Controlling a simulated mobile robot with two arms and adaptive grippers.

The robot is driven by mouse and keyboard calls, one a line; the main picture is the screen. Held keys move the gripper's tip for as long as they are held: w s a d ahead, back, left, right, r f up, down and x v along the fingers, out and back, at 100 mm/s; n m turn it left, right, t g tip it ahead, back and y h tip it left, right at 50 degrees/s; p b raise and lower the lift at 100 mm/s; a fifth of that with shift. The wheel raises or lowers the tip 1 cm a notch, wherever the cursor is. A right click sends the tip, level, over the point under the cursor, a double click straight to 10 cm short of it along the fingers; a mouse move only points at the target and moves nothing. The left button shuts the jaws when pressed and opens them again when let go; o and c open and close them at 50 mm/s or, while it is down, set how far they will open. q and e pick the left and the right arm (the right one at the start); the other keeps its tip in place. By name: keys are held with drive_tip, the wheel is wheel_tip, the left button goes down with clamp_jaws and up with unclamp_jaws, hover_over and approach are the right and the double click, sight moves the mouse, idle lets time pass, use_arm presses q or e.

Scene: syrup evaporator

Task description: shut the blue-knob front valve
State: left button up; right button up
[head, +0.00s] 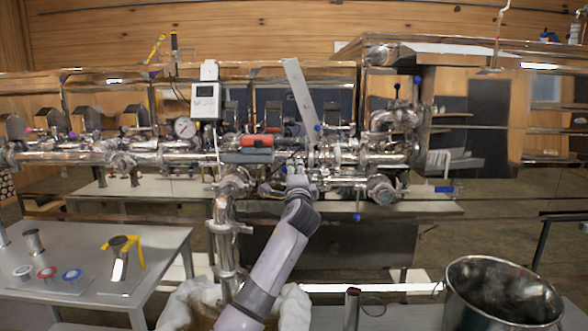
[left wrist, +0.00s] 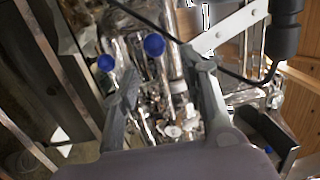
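The evaporator's steel pipework runs across the head view, with several blue knobs on it: one (head: 318,127) just above my gripper, one on an upright stem (head: 396,86) to the right, and one hanging low (head: 357,217). I cannot tell for sure which is the front valve's. My left gripper (head: 297,182) is at the pipes, its fingers hard to make out there. In the left wrist view my left gripper (left wrist: 163,80) is open, with nothing between its fingertips. Two blue knobs, a left one (left wrist: 105,62) and a right one (left wrist: 154,45), show beyond the fingertips, apart from them.
A grey tilted strip (head: 300,92) stands above the pipes, near a white display box (head: 206,101) and a round gauge (head: 184,127). A side table (head: 90,290) with small parts is at left. A steel pot (head: 502,292) stands at lower right.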

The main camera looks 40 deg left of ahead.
use_arm(q)
drive_tip(key=shift+x, duration=1.9)
drive_tip(key=shift+c, duration=0.6)
drive_tip(key=c, duration=0.8)
drive_tip(key=shift+f, duration=0.15)
clamp_jaws()
